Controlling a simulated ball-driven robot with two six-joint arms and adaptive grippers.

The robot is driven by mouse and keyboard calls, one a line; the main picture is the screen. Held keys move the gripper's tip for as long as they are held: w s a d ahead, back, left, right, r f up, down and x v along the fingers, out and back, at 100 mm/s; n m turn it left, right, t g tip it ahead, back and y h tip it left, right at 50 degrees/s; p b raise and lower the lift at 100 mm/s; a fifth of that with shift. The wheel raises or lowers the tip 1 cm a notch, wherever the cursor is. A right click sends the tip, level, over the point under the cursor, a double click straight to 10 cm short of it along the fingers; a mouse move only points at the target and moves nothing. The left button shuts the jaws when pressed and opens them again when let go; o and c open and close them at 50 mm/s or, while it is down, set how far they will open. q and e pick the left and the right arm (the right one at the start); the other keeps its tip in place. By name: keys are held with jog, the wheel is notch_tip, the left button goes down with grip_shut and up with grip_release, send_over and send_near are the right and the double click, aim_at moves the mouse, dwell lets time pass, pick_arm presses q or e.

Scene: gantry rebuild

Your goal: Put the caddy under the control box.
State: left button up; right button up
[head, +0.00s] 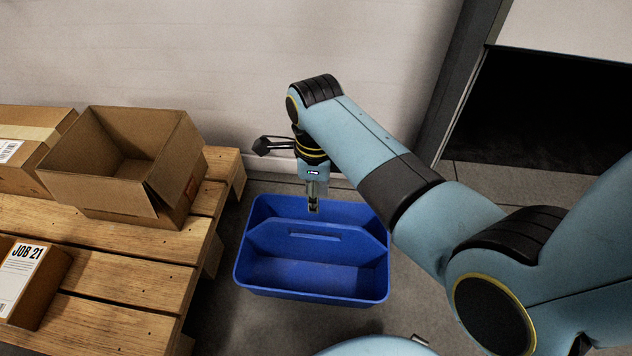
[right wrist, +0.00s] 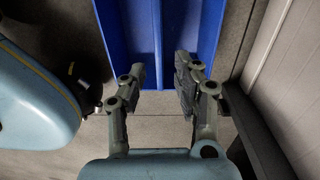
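The caddy (head: 310,279) is an open blue tray on the floor, upright, with a central divider (head: 315,240) that has a handle slot. My right gripper (head: 313,207) points down over the caddy's far side in the head view. In the right wrist view its two fingers (right wrist: 160,72) are apart with nothing between the pads. The caddy (right wrist: 124,25) lies beyond the fingertips there, its divider lined up with the gap. I cannot tell whether they touch. My left gripper is not in view. I see no control box in either view.
A wooden pallet (head: 110,272) stands left of the caddy, bearing an open cardboard box (head: 108,193) and a box labelled JOB 21 (head: 20,280). A pale wall (head: 220,60) is behind. A dark opening (head: 545,115) is at right. The floor before the caddy is clear.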

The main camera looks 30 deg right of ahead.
jog(key=s+d+r+n+t, duration=0.25)
jog(key=s+d+n, duration=0.35)
jog(key=s+n, duration=0.55)
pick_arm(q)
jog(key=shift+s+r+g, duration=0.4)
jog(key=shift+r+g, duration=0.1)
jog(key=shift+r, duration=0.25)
pick_arm(e)
jog(key=s+d+r+n+t, duration=0.1)
jog(key=s+r+n+t, duration=0.1)
jog(key=s+r+n, duration=0.8)
jog(key=r+n, duration=0.1)
jog(key=n, duration=0.3)
jog(key=shift+r, duration=0.2)
